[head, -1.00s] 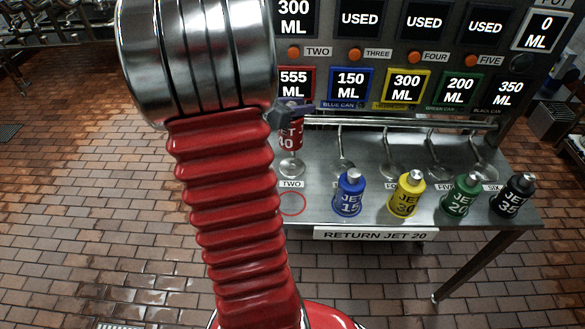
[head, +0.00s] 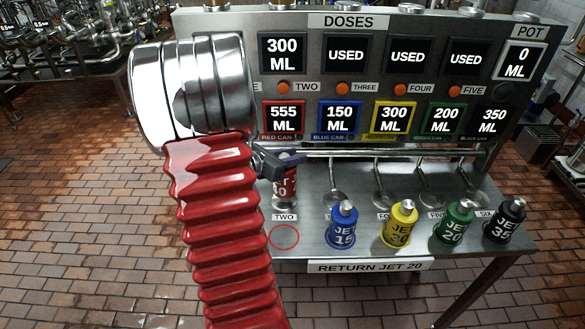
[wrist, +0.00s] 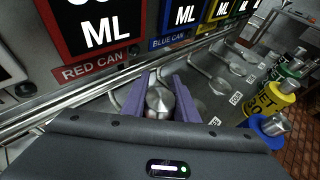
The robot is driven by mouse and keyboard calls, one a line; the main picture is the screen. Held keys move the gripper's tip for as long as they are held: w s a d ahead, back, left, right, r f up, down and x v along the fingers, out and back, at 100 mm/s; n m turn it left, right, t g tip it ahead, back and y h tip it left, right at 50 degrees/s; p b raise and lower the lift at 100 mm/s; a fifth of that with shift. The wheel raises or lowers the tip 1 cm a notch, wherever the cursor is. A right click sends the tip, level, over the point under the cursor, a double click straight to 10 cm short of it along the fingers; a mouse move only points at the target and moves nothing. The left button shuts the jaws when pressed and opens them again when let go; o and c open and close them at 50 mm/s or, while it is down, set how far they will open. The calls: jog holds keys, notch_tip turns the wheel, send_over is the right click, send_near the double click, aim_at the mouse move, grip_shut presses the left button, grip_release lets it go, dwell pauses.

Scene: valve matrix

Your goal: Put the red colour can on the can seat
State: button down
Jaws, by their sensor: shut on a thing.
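The red can (head: 284,187) is upright in my gripper (head: 281,160), above the bench just behind the lower "TWO" label. A round metal disc (head: 286,204) shows directly under the can; I cannot tell whether they touch. A red ring (head: 284,237) on the bench in front of the label is empty. No label names the can seat. In the wrist view, the purple fingers of my gripper (wrist: 160,98) are shut around the can's metal top (wrist: 159,103), hiding its body. My red bellows arm hides the bench's left part.
The blue (head: 342,227), yellow (head: 400,225), green (head: 455,222) and black (head: 506,222) cans stand in a row to the right. Metal hooked arms (head: 378,175) and a horizontal rail (head: 400,149) lie behind them. The dose panel (head: 400,65) rises at the back.

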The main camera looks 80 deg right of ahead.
jog(key=shift+f, duration=1.9)
jog(key=c, duration=1.4)
grip_release()
jog(key=v, duration=1.2)
jog(key=shift+r, duration=0.1)
jog(key=shift+w, duration=0.1)
